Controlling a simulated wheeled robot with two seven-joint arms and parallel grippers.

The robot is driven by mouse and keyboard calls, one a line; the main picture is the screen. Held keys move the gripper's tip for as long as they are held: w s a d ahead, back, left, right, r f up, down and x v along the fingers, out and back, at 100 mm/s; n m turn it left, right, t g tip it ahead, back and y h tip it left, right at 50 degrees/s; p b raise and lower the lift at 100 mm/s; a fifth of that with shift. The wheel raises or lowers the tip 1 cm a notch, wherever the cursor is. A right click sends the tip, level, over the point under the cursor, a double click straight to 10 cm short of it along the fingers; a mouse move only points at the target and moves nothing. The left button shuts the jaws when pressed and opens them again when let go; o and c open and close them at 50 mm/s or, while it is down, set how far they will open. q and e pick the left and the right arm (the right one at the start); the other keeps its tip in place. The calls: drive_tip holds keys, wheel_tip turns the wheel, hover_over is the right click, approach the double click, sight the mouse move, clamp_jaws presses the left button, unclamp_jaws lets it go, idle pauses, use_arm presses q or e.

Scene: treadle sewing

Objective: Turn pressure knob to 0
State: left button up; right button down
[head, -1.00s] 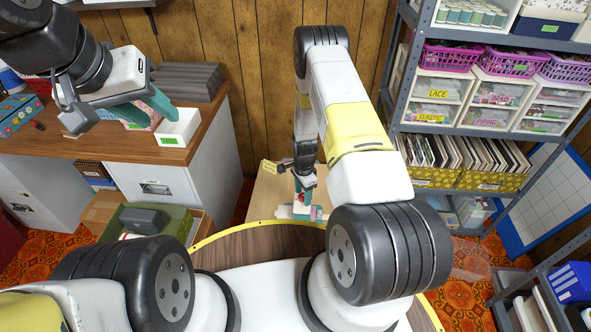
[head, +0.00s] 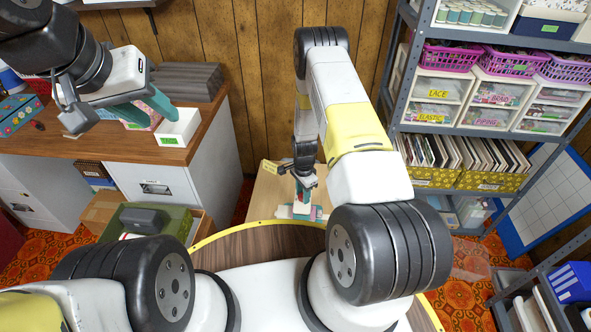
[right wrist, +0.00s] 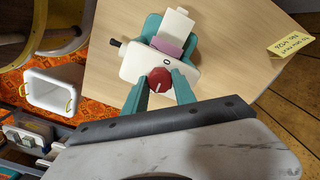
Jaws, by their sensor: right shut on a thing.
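The red pressure knob (right wrist: 159,80) is on the front of a small white and teal machine (right wrist: 138,68) on a light wooden table in the right wrist view. My right gripper (right wrist: 160,88) has its teal fingers on either side of the knob, shut on it. In the head view the machine (head: 285,212) shows only in part, beneath my right gripper (head: 303,203); the knob cannot be made out there. My left gripper (head: 148,110) is open and empty above the desk at the left.
The light table (right wrist: 225,30) is mostly bare around the machine, with a yellow note (right wrist: 290,44) at one corner. A white bin (right wrist: 50,90) stands on the floor beside it. Shelving (head: 400,65) with baskets and drawers is at the right.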

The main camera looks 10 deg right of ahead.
drive_tip(key=n, duration=0.3)
drive_tip(key=shift+n, duration=0.4)
drive_tip(key=n, duration=0.4)
drive_tip(key=shift+n, duration=0.3)
drive_tip(key=n, duration=0.4)
drive_tip(key=shift+n, duration=0.3)
drive_tip(key=n, duration=1.3)
drive_tip(key=shift+n, duration=0.3)
drive_tip(key=n, duration=0.4)
drive_tip(key=shift+n, duration=2.2)
